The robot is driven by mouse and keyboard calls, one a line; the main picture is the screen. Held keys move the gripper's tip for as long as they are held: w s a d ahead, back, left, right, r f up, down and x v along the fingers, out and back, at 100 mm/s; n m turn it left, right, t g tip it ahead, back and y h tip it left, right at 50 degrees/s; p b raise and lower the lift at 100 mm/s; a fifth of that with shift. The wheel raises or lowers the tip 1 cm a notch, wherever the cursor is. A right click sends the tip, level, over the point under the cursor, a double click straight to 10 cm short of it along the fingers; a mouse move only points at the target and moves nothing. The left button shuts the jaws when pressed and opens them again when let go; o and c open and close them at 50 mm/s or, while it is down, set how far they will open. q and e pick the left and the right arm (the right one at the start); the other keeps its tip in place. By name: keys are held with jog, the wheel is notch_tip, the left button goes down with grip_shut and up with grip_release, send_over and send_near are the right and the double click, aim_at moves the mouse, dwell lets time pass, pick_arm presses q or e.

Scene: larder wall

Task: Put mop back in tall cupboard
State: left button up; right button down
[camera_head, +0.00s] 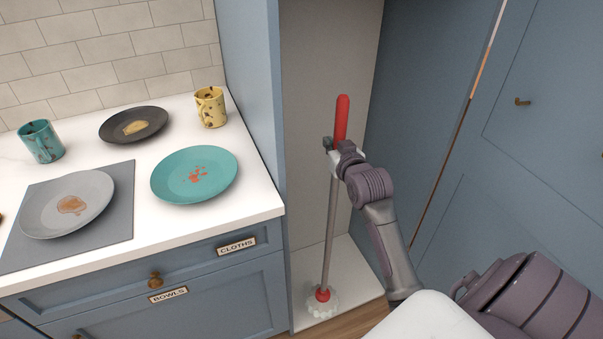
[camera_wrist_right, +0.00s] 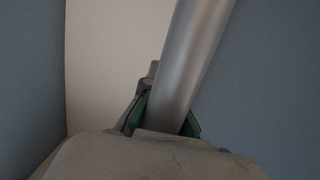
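The mop has a red handle grip (camera_head: 342,118), a grey pole (camera_head: 329,235) and a white mop head (camera_head: 319,308) with a red collar. It stands nearly upright, leaning slightly, inside the open tall cupboard (camera_head: 325,50). Its head is at the cupboard floor near the front left. My right gripper (camera_head: 337,152) is around the pole just below the red grip. In the right wrist view the pole (camera_wrist_right: 192,65) runs between the green-padded fingers (camera_wrist_right: 162,118), which are closed against it. My left gripper is not in view.
Left of the cupboard is a white counter (camera_head: 262,198) with a teal plate (camera_head: 195,174), a dark plate (camera_head: 134,124), a grey plate (camera_head: 67,204) on a grey mat (camera_head: 121,205), a yellow mug (camera_head: 211,107) and a teal mug (camera_head: 41,141). A blue door (camera_head: 550,95) stands at right.

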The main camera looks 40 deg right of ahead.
jog(key=w+a+f, duration=0.3)
jog(key=w+f, duration=0.4)
jog(key=f, duration=0.2)
jog(key=shift+w+a+b, duration=0.35)
jog(key=shift+f, duration=0.1)
jog(key=c, duration=1.8)
grip_release()
jog(key=shift+f, duration=0.1)
jog(key=o, duration=0.5)
jog(key=shift+s, duration=0.1)
jog(key=v, duration=1.2)
jog(key=shift+r+p, duration=0.25)
jog(key=shift+p, duration=0.05)
